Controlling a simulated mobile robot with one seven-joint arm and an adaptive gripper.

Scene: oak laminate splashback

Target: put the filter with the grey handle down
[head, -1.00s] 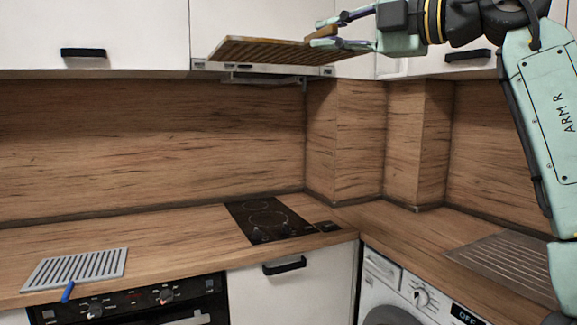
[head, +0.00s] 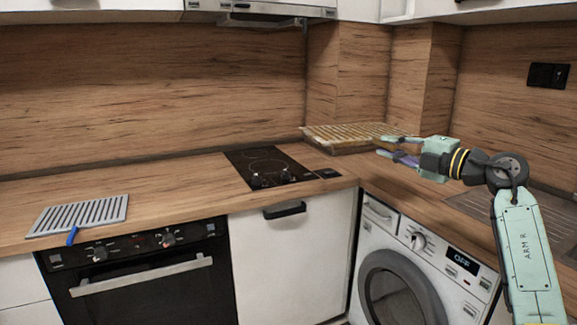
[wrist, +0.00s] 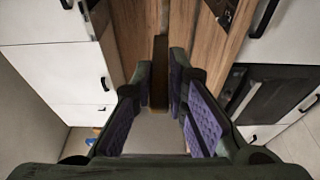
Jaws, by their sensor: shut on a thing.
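A tan, slatted filter (head: 350,132) is level in the back corner of the worktop, right of the hob. My gripper (head: 388,146) is shut on its near right end, from the right. In the wrist view a brownish bar (wrist: 160,75) sits between the fingers. The fingers hide most of the handle, so I cannot make out a grey one. The filter is low over the worktop; I cannot tell whether it touches. A second filter (head: 80,214), grey with a blue handle (head: 72,236), lies on the worktop at the left.
The black hob (head: 265,166) is left of the held filter. The oven (head: 140,270) and washing machine (head: 415,270) stand below the worktop (head: 170,185). A ridged drainer (head: 470,207) is at the right, behind my arm. The worktop between the grey filter and hob is clear.

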